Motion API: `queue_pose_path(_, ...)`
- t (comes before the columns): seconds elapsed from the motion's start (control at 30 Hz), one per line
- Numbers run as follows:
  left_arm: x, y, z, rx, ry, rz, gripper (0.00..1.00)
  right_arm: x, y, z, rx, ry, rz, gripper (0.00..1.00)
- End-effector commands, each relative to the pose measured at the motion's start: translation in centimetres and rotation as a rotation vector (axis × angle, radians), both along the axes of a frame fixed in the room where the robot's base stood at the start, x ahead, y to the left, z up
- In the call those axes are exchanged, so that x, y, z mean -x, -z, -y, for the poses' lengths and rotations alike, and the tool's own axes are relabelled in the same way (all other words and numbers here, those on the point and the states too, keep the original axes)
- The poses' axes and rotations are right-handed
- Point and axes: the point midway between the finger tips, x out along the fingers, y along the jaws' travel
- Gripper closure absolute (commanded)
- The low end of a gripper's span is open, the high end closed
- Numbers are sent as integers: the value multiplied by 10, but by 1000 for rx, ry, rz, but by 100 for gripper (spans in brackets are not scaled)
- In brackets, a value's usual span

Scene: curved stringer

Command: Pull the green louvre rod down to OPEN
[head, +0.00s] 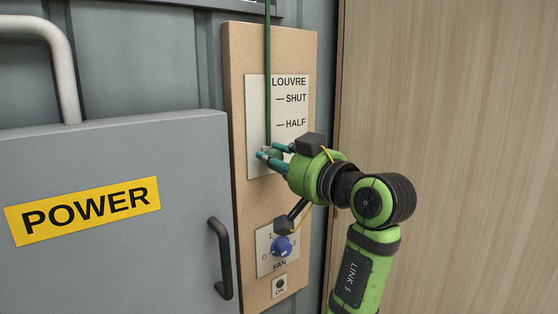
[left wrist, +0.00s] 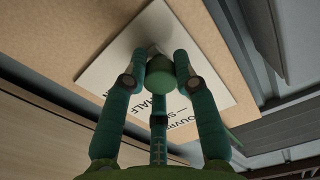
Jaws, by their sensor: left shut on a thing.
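The thin green louvre rod (head: 267,70) hangs vertically from above, in front of a white plate (head: 256,110) marked LOUVRE, SHUT and HALF. Its lower end is below the HALF mark, at my left gripper (head: 273,153). No OPEN mark shows; that part of the plate is partly behind my gripper. In the left wrist view the rod's green knob (left wrist: 159,75) sits between the teal fingers, and the gripper is shut on it. My right gripper is in neither view.
A grey POWER box (head: 110,260) with a dark handle (head: 221,258) projects at left. A plain wood panel (head: 460,120) is at right.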

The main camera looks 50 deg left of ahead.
Motion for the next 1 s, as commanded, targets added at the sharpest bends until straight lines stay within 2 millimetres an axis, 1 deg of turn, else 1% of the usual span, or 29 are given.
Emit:
queue_pose_path(0.03, 0, 5, -1, 2, 0, 0, 100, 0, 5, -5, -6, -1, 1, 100)
queue_pose_path(0.1, 0, 6, -1, 4, -2, 0, 100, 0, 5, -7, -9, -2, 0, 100)
queue_pose_path(0.37, 0, 7, -1, 11, -5, -4, 100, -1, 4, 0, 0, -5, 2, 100)
queue_pose_path(0.4, 0, 8, -1, 11, -5, -4, 63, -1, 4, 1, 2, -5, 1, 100)
queue_pose_path(0.43, 0, 8, -1, 10, -4, -4, 51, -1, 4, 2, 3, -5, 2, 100)
queue_pose_path(0.47, 0, 8, -1, 10, -4, -4, 47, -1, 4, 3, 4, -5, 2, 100)
queue_pose_path(0.73, 0, 5, -1, 5, -2, -1, 47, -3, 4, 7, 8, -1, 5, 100)
queue_pose_path(0.83, 0, 5, 3, 4, -1, -1, 47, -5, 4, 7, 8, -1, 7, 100)
queue_pose_path(0.97, 1, 5, 18, 5, 2, -1, 47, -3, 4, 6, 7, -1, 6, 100)
queue_pose_path(1.0, 1, 5, 25, 6, 4, -2, 47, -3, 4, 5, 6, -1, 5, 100)
